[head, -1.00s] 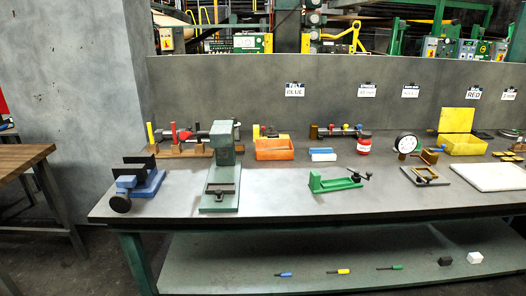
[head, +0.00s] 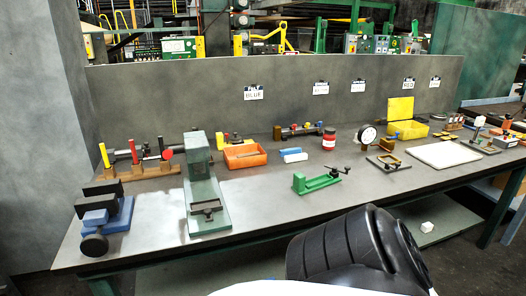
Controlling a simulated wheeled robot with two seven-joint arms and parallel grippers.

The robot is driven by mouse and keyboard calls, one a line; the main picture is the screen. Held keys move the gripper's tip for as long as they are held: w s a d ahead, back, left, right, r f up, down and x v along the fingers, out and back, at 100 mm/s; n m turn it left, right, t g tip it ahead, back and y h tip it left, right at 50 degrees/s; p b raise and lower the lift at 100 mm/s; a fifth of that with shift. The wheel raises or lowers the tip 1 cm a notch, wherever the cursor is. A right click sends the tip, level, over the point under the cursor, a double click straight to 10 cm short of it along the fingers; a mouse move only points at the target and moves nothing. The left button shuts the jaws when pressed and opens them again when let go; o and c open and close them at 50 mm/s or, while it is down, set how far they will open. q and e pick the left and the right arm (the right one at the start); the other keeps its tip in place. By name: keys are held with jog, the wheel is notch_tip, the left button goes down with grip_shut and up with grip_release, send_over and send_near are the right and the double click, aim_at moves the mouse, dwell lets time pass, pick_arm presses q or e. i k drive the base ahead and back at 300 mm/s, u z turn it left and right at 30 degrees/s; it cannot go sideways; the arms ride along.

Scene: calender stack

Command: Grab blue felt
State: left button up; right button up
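No piece is clearly recognisable as the blue felt. A wall label (head: 253,92) reads BLUE, with smaller text above it. A small blue-and-white block (head: 292,155) lies on the workbench (head: 260,200), right of an orange bin (head: 244,156). A slim blue-ended piece on the lower shelf showed earlier but does not show now; that part of the shelf is behind the bench and a black rounded part, apparently mine, at the bottom. Neither gripper shows in the head view.
A blue vise (head: 106,219) and a green press (head: 203,190) stand at the bench's left. A green clamp (head: 318,182) sits near the front edge. A red jar (head: 329,139) and yellow bin (head: 406,129) are farther back. A white cube (head: 427,227) rests on the lower shelf (head: 450,224).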

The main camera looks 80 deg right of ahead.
aim_at(284, 152)
jog(key=i, duration=0.2)
jog(key=z, duration=1.35)
